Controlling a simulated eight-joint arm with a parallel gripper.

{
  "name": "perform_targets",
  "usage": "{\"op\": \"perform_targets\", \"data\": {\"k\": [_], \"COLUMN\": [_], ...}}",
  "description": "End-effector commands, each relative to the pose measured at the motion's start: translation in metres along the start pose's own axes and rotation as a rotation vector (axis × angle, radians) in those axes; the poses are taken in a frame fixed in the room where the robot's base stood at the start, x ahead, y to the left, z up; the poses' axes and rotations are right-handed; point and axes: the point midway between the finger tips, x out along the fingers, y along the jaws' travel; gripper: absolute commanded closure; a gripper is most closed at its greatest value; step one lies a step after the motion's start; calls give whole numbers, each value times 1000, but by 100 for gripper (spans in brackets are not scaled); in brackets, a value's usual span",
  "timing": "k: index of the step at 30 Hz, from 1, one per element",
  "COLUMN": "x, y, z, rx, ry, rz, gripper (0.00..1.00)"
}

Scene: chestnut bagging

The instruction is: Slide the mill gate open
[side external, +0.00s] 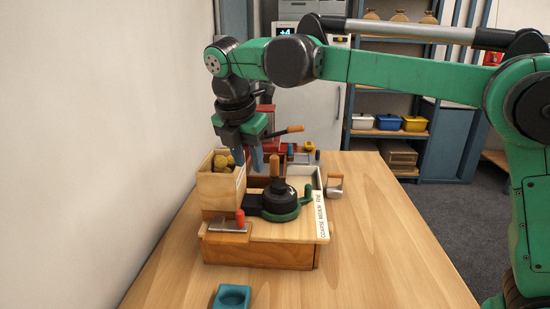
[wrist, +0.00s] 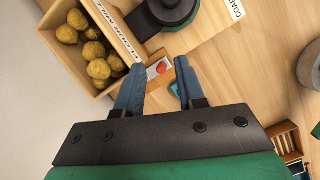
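The mill stands on a wooden base (side external: 262,256), with a black round body (side external: 278,200) and a wooden-knobbed crank. The mill gate looks to be the metal slide (side external: 228,226) with a red knob (side external: 240,216) at the near left corner of the base. In the wrist view the red knob (wrist: 161,68) shows between the fingers, below them. My gripper (side external: 249,165) is above the base, beside the hopper box, pointing down. Its blue fingers (wrist: 158,70) are apart and empty, and it appears clear of the knob. How far the gate is open cannot be told.
A wooden hopper box (side external: 221,190) with several chestnuts (wrist: 90,45) stands close left of my fingers. A metal cup (side external: 335,186) stands right of the mill. The table's right side is clear; a wall borders the left.

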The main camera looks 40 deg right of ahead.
Motion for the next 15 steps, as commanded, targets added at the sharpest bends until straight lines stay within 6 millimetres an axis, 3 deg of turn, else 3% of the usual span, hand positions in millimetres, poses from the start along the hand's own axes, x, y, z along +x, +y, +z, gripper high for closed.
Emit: {"op": "perform_targets", "data": {"k": [3,9,15], "x": [-14,25,45], "y": [6,5,4], "z": [-38,-46,-51], "rx": [-270,-267,-264], "ry": [-74,-75,-74], "rz": [52,49,48], "gripper": [66,66,66]}}
